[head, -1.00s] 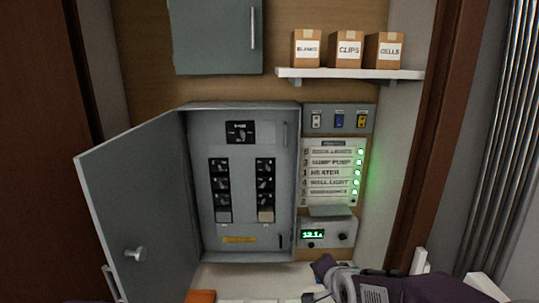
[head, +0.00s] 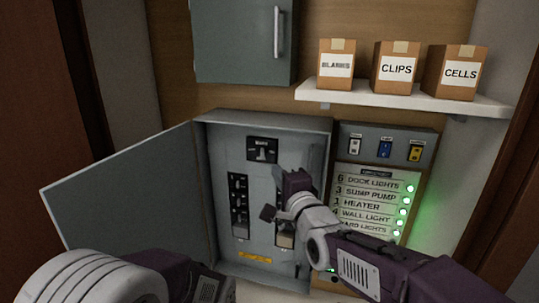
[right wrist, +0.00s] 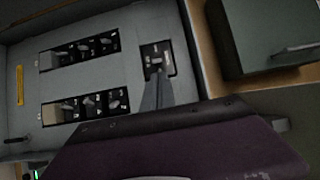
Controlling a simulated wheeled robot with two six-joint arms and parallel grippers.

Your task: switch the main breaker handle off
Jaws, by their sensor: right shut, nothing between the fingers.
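The main breaker (head: 262,150) is a black block with a light handle at the top of the open grey breaker panel (head: 222,150). In the right wrist view the main breaker (right wrist: 156,58) shows just beyond my fingertips. My right gripper (head: 268,213) is shut and empty, in front of the panel's right breaker column and below the main breaker in the head view. In the right wrist view its fingers (right wrist: 158,88) point at the lower edge of the main breaker; whether they touch the handle I cannot tell. My left arm shows at the bottom left, its gripper out of view.
Two columns of smaller breakers (head: 239,205) sit below the main one. The panel door (head: 125,195) stands open to the left. Right of it is a labelled list with green lights (head: 409,188). A shelf (head: 400,97) holds three boxes, beside a grey cabinet (head: 235,40).

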